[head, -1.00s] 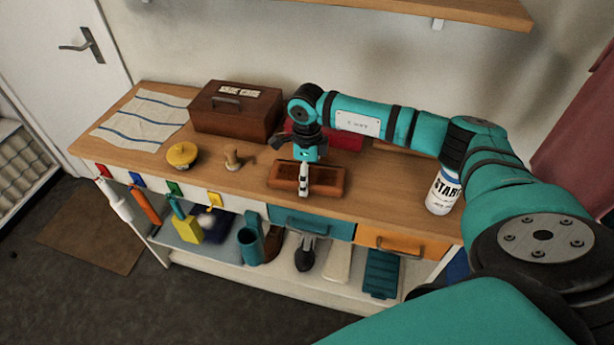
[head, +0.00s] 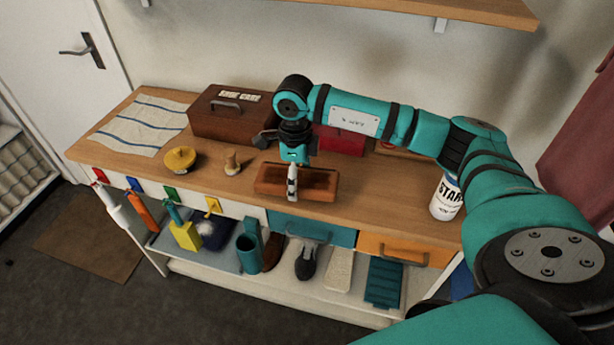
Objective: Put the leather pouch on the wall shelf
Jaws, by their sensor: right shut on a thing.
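The fingers cover part of the pouch. I cannot tell whether its underside is clear of the bench top. The wall shelf (head: 465,10) is a wooden board at the top of the view, and only its lower front part shows. My left gripper is out of view.
On the bench (head: 215,179) stand a brown case (head: 225,127), a yellow round thing (head: 180,158), a wooden knob (head: 232,162), a red box (head: 350,142) and a white can (head: 446,197). A striped cloth (head: 140,122) lies at the left. Tools and brushes hang or stand below.

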